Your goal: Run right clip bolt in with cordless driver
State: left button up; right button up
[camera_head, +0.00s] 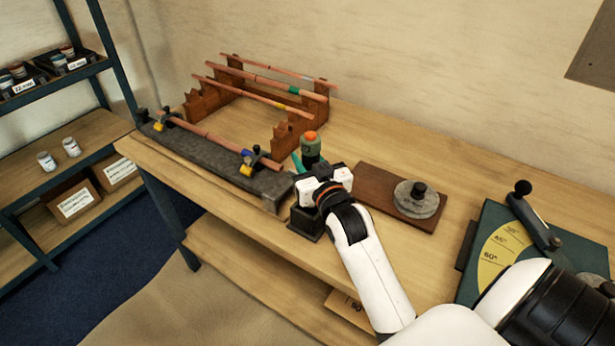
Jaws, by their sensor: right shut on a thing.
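A copper pipe (205,135) lies along a grey bar (215,170) on the bench, held at a left clip (161,119) and a right clip (262,158). The clips carry blue and yellow parts; the right clip's bolt is too small to make out. My right gripper (314,174) is just right of the bar's near end, and its fingertips are mostly hidden by its own body. It is shut on a green and orange tool, which looks like the cordless driver (310,148). My left gripper is not in view.
Wooden racks (290,135) with several copper pipes stand behind the bar. A brown board (375,192) with round grey discs (416,200) lies to the right, and a green angle gauge (500,245) beyond it.

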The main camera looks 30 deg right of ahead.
aim_at(307, 132)
notch_tip(307, 132, up, 4)
jog(key=shift+f, duration=0.1)
jog(key=shift+r+p, duration=0.35)
jog(key=shift+p, duration=0.1)
notch_tip(307, 132, up, 8)
jog(key=p, duration=0.8)
jog(key=shift+r+p, duration=0.1)
jog(key=shift+p, duration=0.3)
